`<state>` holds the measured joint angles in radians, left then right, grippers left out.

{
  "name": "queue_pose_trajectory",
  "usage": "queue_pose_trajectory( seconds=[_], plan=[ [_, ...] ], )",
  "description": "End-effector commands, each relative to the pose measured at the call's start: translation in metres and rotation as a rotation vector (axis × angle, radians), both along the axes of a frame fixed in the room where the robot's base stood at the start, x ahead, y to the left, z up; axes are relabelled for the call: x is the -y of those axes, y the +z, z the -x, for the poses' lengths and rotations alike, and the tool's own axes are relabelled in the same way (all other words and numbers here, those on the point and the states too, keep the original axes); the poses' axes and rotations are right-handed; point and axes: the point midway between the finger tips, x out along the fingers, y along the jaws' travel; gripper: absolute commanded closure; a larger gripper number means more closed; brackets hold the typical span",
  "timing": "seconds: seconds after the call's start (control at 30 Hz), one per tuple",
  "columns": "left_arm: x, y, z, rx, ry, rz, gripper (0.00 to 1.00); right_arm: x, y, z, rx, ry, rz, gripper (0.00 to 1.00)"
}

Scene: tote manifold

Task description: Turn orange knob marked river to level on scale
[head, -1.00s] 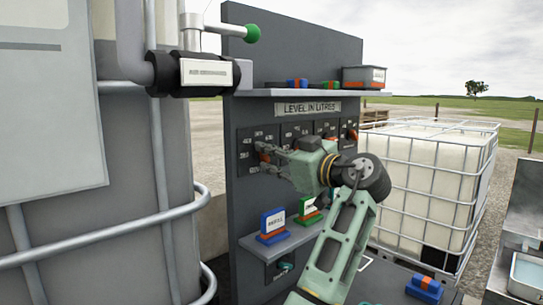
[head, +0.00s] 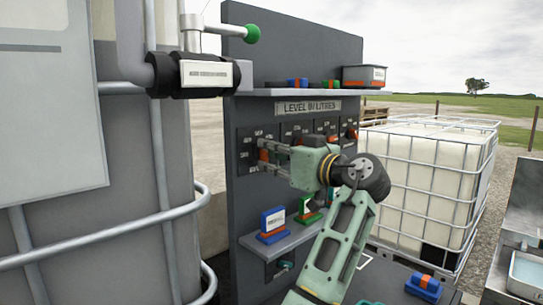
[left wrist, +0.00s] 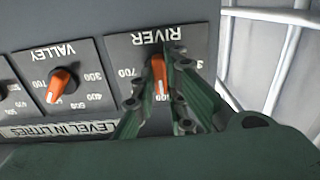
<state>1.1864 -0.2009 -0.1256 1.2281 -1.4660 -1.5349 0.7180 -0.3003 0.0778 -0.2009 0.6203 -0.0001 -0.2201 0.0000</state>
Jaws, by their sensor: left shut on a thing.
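The orange river knob (left wrist: 158,74) sits on a dark plate (left wrist: 118,50) marked RIVER, upside down in the left wrist view. Its pale-tipped end points down in that picture, toward a partly covered number ending in 00; 700 shows to its left. My left gripper (left wrist: 160,88) is shut on the knob, one green finger on either side. In the head view the knob (head: 263,155) is at the panel's left, between the fingers of my left gripper (head: 264,156). My right gripper is not in view.
The valley knob (left wrist: 62,82) is beside the river plate. Above the dials is a LEVEL IN LITRES sign (head: 308,108) and a shelf (head: 258,92) with blocks and a box. A lower shelf (head: 290,238) holds blue and green label stands. A caged tank (head: 430,180) stands right.

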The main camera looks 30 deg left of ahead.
Motion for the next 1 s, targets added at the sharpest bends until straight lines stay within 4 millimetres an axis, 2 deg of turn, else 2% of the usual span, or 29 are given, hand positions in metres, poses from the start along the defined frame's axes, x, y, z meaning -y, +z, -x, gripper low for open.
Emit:
queue_pose_trajectory(
  seconds=[0.07, 0.1, 0.3, 0.67, 0.77, 1.0],
  plan=[
    [0.0, 0.0, 0.0, 0.001, 0.0, 0.0, 1.0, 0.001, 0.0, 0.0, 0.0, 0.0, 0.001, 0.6],
    [0.0, 0.0, 0.0, 0.001, 0.0, 0.0, 0.85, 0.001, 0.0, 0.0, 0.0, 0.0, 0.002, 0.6],
    [0.0, 0.0, 0.0, 0.001, 0.0, 0.0, 0.7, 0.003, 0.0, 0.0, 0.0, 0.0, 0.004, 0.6],
    [0.005, 0.0, 0.001, 0.001, -0.001, 0.0, 0.7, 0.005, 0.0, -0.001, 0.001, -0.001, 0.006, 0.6],
    [0.018, 0.0, 0.005, 0.001, -0.004, -0.001, 0.7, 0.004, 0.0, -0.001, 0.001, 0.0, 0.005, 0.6],
    [0.066, 0.0, 0.022, 0.002, -0.004, 0.001, 0.7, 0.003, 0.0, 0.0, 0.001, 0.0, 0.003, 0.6]
  ],
)
